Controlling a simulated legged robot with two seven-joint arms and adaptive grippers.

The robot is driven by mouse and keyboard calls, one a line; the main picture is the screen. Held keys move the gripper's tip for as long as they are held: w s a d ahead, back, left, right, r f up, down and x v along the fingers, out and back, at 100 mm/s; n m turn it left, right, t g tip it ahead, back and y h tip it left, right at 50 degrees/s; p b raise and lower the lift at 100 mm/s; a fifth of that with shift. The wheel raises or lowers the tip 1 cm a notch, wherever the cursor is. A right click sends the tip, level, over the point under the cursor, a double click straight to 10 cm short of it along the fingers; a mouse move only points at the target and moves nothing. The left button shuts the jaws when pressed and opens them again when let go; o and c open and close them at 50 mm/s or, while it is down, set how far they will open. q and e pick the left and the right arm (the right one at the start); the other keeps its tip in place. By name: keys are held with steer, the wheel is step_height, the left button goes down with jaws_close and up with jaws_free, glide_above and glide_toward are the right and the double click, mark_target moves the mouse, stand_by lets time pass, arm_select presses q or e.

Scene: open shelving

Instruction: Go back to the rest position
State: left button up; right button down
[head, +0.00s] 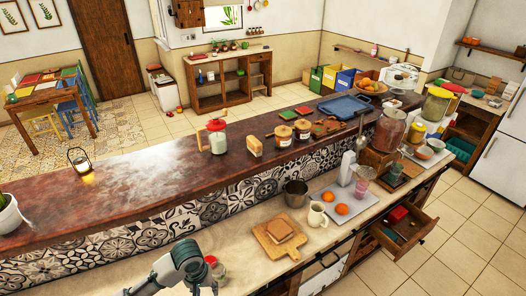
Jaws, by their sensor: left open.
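My left arm comes in at the bottom of the head view, and its gripper (205,288) is at the lower edge, partly cut off by the frame. It is open, over the light lower counter (255,270). A small jar with a red lid (212,263) stands right beside the gripper; whether they touch I cannot tell. My right gripper is not in view.
A wooden board with bread (279,233), a white mug (317,214) and a metal pot (296,193) stand to the right on the lower counter. The raised dark bar top (140,170) runs behind. An open drawer (405,228) juts out at right.

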arm_select(q)
steer(key=s+d+f+m+t+h, duration=0.2)
steer(key=s+d+f+m+h, duration=0.1)
steer(key=s+d+f, duration=0.45)
steer(key=s+a+f+t+y, duration=0.1)
steer(key=s+a+f+y, duration=0.15)
steer(key=s+a, duration=0.35)
steer(key=s+a+f+y, duration=0.1)
steer(key=s+a+f, duration=0.3)
steer(key=s+a, duration=0.2)
step_height(320, 180, down, 30)
steer(key=d+g+b, duration=0.1)
steer(key=b, duration=0.4)
steer(key=s+a+f+b, duration=0.1)
steer(key=s+f+b, duration=0.1)
steer(key=s+f, duration=0.7)
steer(key=s+a+f+g+b, duration=0.1)
steer(key=s+a+f+b, duration=0.1)
steer(key=s+f, duration=0.7)
step_height(320, 180, down, 4)
steer(key=shift+s+r, duration=0.1)
steer(key=shift+s, duration=0.15)
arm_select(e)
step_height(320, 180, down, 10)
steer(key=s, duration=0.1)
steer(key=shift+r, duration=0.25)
arm_select(q)
steer(key=shift+a, duration=0.1)
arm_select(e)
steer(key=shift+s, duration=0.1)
